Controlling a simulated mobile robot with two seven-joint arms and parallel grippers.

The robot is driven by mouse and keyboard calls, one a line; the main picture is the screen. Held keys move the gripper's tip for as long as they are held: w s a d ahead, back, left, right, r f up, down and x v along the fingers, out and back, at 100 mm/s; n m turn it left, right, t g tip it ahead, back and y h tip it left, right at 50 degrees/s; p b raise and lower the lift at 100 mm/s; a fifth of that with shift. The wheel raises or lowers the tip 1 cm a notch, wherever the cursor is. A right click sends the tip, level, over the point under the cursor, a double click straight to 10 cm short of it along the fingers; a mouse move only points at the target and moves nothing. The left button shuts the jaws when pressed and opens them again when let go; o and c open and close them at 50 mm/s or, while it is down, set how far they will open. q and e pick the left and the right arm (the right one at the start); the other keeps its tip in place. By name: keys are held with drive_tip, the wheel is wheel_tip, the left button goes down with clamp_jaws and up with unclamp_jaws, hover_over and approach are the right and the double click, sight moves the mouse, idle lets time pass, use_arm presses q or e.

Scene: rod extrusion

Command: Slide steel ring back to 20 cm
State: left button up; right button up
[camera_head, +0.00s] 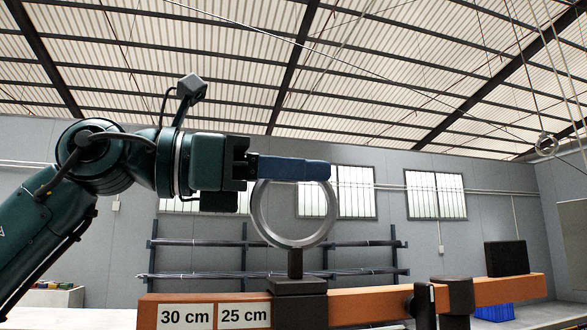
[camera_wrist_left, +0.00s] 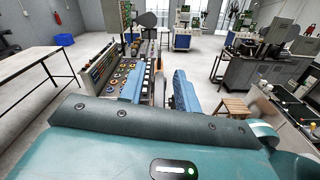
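The steel ring (camera_head: 259,222) stands upright on a short dark post on a black slider block (camera_head: 298,303). The block sits on an orange beam (camera_head: 375,302), just right of the "25 cm" label (camera_head: 244,315); a "30 cm" label (camera_head: 185,316) is farther left. My left gripper (camera_head: 318,170) reaches in from the left at the ring's top, its blue fingers hiding the upper edge. In the left wrist view the two blue fingers (camera_wrist_left: 158,90) stand apart with a gap. I cannot tell whether they touch the ring. My right gripper is out of view.
A dark clamp (camera_head: 455,296) and a black block (camera_head: 507,258) are on the beam farther right. A rack of rods (camera_head: 190,277) stands against the back wall. The left wrist view shows a bench (camera_wrist_left: 40,75) and machines around the floor.

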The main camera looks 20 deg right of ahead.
use_arm(q)
drive_tip(key=shift+a, duration=0.1)
drive_tip(key=a+b, duration=0.2)
drive_tip(key=a, duration=1.1)
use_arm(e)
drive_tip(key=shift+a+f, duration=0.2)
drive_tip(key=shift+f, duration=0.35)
